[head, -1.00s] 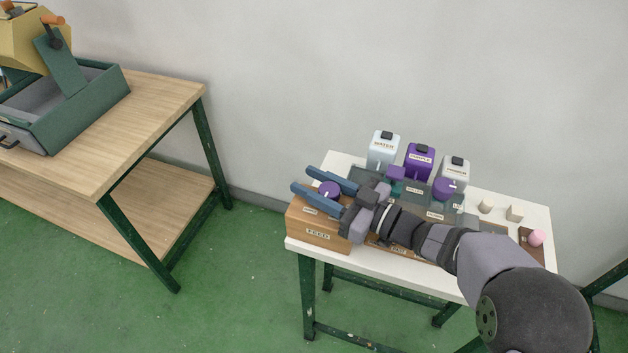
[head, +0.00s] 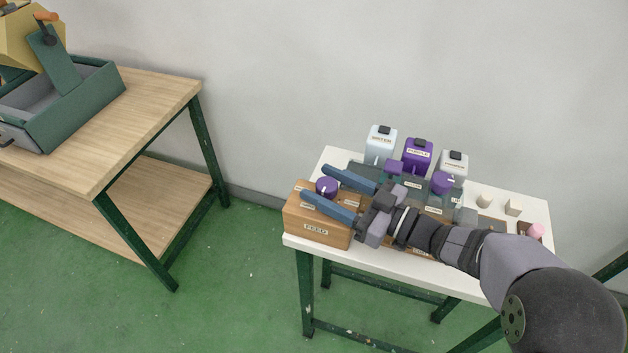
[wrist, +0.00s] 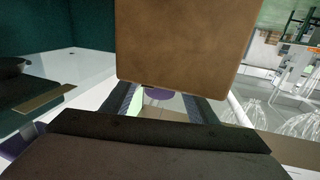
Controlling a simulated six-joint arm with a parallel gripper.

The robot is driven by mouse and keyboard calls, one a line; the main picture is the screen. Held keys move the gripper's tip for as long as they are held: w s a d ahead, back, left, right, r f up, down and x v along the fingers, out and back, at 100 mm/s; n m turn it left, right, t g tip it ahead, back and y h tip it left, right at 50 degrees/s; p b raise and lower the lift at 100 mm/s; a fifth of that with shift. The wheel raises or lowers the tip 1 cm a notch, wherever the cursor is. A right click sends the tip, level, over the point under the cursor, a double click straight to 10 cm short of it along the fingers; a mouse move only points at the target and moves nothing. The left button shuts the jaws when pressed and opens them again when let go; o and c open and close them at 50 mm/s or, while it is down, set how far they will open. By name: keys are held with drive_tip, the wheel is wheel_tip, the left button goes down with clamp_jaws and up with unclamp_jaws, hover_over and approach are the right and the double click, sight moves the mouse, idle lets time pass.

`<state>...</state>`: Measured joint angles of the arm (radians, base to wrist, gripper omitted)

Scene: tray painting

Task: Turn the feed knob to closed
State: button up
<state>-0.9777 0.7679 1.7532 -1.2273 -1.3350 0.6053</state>
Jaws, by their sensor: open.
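The feed knob (head: 326,187) is a purple round knob with a pale mark, on top of the wooden box (head: 315,229) labelled FEED, at the left end of the white table. Small labels flank it; they are too small to read. My gripper (head: 313,181) is open, its two blue fingers pointing left over the box. The knob shows between the finger ends, and I cannot tell if they touch it. In the wrist view a purple part (wrist: 158,94), likely the knob, shows between the fingers, partly hidden below a brown surface (wrist: 205,40).
Behind my gripper stand a pale container (head: 381,147), a purple container (head: 417,157) and a whitish container (head: 453,167). Another purple knob (head: 442,183) sits on grey equipment. Small blocks and a pink ball (head: 535,231) are at the right. A wooden bench (head: 150,105) stands apart at left.

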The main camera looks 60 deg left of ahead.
sight(336, 191)
drive_tip(key=shift+v, duration=1.8)
